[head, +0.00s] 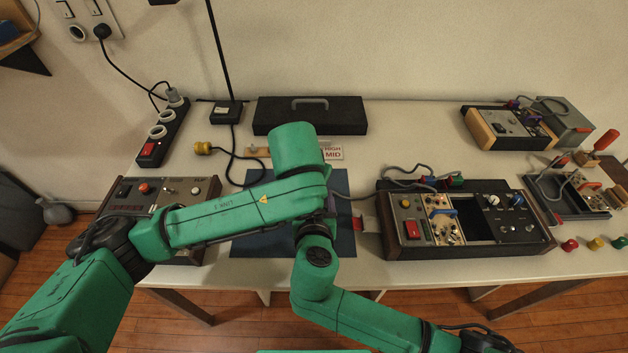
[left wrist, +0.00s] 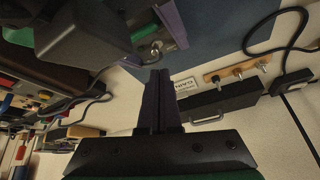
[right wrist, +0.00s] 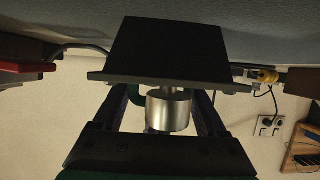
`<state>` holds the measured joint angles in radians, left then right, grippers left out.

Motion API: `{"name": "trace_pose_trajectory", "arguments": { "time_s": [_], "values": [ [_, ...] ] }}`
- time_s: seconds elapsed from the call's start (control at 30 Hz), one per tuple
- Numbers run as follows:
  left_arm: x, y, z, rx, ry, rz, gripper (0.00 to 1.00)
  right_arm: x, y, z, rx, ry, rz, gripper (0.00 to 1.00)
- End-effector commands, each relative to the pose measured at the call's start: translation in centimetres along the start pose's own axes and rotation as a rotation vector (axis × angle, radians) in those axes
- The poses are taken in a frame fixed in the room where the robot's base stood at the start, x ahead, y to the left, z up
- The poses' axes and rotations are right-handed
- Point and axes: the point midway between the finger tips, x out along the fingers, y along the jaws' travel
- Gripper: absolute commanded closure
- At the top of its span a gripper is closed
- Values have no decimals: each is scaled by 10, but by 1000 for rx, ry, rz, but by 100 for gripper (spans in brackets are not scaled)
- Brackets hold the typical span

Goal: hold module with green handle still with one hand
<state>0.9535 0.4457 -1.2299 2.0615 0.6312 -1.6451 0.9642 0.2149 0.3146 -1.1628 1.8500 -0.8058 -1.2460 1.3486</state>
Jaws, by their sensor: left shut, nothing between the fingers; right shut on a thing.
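The module with the green handle (right wrist: 168,50) shows in the right wrist view as a dark box with a thin grey panel and a silver knob facing me. A bit of the green handle (right wrist: 134,92) shows behind the knob. My right gripper (right wrist: 168,98) is shut on the module at its panel side; the exact contact is partly hidden. The left wrist view also shows the module (left wrist: 85,30) at upper left, with the knob. My left gripper (left wrist: 158,75) is shut and empty, apart from the module.
A rack (head: 400,247) with an empty dark slot and a blue-handled module stands right of the blue mat (head: 343,240). Another console (head: 205,187) is at left. Cables lie around the mat.

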Motion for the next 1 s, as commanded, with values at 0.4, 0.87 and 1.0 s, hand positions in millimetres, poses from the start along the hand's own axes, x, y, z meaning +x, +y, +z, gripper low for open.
{"name": "trace_pose_trajectory", "arguments": {
  "time_s": [0.4,0.87,1.0],
  "values": [
    [-22,3,-35,2,4,3,100,0,0,0,0,0,0,92],
    [-92,6,-22,0,1,1,100,0,0,0,0,0,0,92],
    [-92,6,-22,0,0,0,100,0,0,0,0,0,0,92]
  ]
}}
